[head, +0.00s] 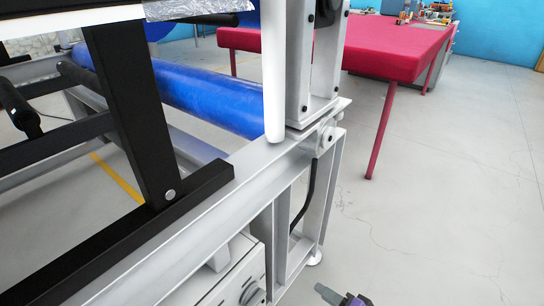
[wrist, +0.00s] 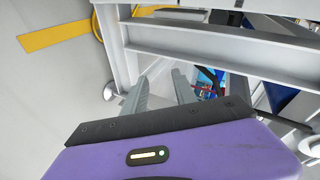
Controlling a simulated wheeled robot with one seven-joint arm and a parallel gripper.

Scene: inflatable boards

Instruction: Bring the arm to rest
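My gripper (wrist: 168,78) shows in the wrist view as two grey fingers reaching out from a purple body with a dark front edge. The fingers stand apart with nothing seen between them. They point toward a grey metal frame (wrist: 215,45); I cannot tell how close they are to it. In the head view only a small purple and dark part of my arm (head: 345,299) shows at the bottom edge, low beside the frame's foot. The rest of the arm is out of view.
A large grey machine frame (head: 190,215) with black bars and a blue roller (head: 205,97) fills the left. A red-covered table (head: 390,48) with items on it stands at the back. The floor (head: 450,190) on the right is clear. Yellow floor marking (wrist: 55,34) shows in the wrist view.

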